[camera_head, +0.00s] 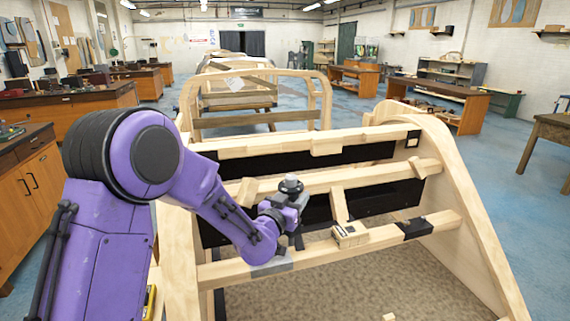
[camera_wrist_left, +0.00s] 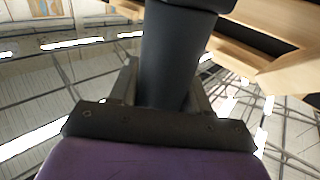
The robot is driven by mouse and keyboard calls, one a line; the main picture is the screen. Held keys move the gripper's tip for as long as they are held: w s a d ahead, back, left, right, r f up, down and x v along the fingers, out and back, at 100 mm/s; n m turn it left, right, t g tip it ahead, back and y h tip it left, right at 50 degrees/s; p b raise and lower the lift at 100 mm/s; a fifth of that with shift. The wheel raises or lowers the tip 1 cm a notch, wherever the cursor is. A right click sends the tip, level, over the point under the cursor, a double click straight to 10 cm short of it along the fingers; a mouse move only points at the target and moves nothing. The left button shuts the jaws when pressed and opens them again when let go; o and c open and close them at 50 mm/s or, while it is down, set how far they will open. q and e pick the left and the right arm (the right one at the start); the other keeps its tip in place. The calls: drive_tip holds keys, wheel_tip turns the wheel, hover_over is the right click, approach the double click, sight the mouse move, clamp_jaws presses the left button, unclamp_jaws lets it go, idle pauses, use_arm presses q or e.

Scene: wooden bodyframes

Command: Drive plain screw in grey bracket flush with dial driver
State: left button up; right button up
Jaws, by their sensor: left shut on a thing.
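My left gripper (camera_head: 287,205) is shut on the dial driver, whose dark round top (camera_head: 290,185) stands up above the jaws. In the left wrist view the driver's thick dark grey body (camera_wrist_left: 172,60) runs between the two fingers of my left gripper (camera_wrist_left: 168,85). The grey bracket (camera_head: 270,265) wraps the front wooden rail, just below and in front of my left wrist. The plain screw is not visible, and I cannot tell whether the driver's tip touches anything. My right gripper is not in view.
The front rail (camera_head: 375,239) also carries a small beige box-like thing (camera_head: 349,235) and a black bracket (camera_head: 416,229). Wooden crossbars and a curved side frame (camera_head: 455,180) surround the work area. More bodyframes and benches stand behind.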

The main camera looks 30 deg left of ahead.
sight(284, 183)
use_arm(q)
drive_tip(key=a+r, duration=0.3)
drive_tip(key=shift+w+a+p, duration=0.2)
drive_tip(key=shift+w+p, duration=0.2)
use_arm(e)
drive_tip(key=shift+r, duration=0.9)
use_arm(q)
drive_tip(key=shift+d, duration=0.1)
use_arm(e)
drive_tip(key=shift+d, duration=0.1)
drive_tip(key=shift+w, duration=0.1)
use_arm(q)
drive_tip(key=shift+f+y, duration=0.2)
drive_tip(key=shift+y, duration=0.1)
wheel_tip(284, 183, down, 6)
drive_tip(key=b, duration=0.5)
drive_tip(key=shift+f+b, duration=0.15)
drive_tip(key=shift+b, duration=0.25)
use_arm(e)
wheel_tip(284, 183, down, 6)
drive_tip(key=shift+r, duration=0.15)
use_arm(q)
drive_tip(key=shift+s+f+b, duration=0.15)
drive_tip(key=shift+f+b, duration=0.15)
drive_tip(key=shift+f, duration=0.05)
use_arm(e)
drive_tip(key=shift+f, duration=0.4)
